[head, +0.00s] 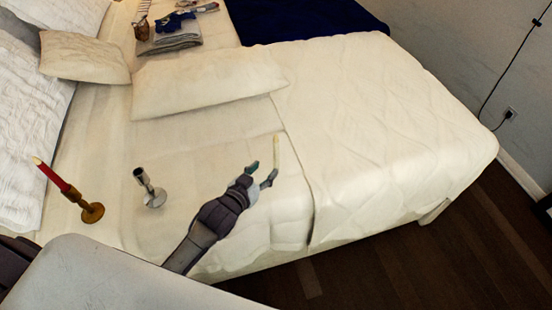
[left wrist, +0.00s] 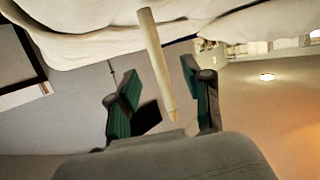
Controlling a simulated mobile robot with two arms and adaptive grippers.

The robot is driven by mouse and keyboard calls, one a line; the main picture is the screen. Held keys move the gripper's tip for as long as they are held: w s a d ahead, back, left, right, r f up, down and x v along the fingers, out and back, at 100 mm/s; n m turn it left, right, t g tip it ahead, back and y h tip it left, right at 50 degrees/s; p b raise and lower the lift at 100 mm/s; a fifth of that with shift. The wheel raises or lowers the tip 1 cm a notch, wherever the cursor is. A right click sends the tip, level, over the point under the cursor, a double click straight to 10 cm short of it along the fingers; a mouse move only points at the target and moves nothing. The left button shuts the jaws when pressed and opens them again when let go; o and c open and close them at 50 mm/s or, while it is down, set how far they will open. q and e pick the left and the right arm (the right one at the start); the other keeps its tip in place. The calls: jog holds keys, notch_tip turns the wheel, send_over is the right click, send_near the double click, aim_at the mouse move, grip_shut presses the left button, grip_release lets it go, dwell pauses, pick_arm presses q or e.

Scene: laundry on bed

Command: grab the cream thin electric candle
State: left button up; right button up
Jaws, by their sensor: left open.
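The cream thin electric candle (head: 277,148) stands roughly upright on the bed, at the tip end of my left gripper (head: 262,172). In the left wrist view, the candle (left wrist: 156,62) shows as a long cream stick with a narrowed tip, between the two green-padded fingers in the picture. My left gripper is open, with clear gaps on both sides of the candle. I cannot tell how deep between the fingers it is. My right gripper is not in view.
A silver candle holder (head: 150,187) and a red candle (head: 52,175) in a brass holder (head: 91,211) stand on the bed at left. Pillows (head: 205,82) and folded grey cloth (head: 168,42) lie farther back. The quilt (head: 385,110) at right is clear.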

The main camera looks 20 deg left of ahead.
aim_at(274, 161)
pick_arm(q)
jog(key=x, duration=0.7)
jog(key=shift+w+d+r, duration=0.1)
jog(key=shift+w+d, duration=0.1)
jog(key=shift+d, duration=0.05)
jog(key=shift+c, duration=0.3)
grip_shut()
